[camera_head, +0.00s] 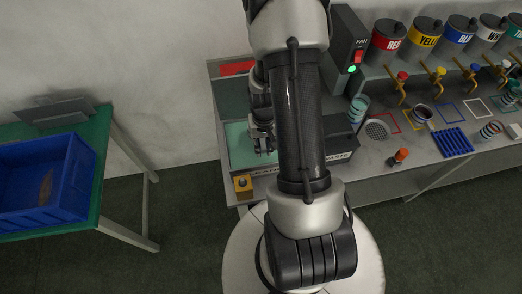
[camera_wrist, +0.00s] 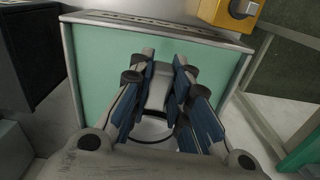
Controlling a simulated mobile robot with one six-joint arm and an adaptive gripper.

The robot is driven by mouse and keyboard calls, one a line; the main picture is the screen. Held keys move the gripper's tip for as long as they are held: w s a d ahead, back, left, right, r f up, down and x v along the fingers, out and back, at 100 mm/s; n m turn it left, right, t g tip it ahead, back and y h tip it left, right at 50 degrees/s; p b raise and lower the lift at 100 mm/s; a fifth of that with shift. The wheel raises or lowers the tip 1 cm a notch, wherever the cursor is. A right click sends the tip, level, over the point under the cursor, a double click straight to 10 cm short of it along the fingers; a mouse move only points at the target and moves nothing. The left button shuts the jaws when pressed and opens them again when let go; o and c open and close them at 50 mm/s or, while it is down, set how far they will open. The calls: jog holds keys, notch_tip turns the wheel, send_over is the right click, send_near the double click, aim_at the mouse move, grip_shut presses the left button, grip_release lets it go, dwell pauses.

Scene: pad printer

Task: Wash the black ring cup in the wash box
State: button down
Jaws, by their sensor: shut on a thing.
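My gripper (camera_head: 265,143) is over the teal surface (camera_head: 240,150) at the left end of the bench, partly hidden by my arm in the head view. In the wrist view my gripper (camera_wrist: 168,72) has its blue-padded fingers shut on a pale thing, seemingly the black ring cup (camera_wrist: 157,95). A dark ring-like curve shows below it, between the fingers. Most of the cup is hidden, and I cannot tell its tilt. The teal surface, apparently in the wash box, also shows in the wrist view (camera_wrist: 95,65), with a labelled edge strip behind it.
A yellow button box (camera_head: 243,186) sits at the bench's front left corner. A black fan box (camera_head: 347,50) with a green light stands behind. Paint cans, taps and coiled cups line the right side. A blue crate (camera_head: 70,192) rests on a green table at left.

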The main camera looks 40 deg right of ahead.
dwell(0.4)
jog(key=shift+r+p, duration=1.45)
jog(key=shift+r, duration=0.6)
jog(key=shift+f, duration=0.1)
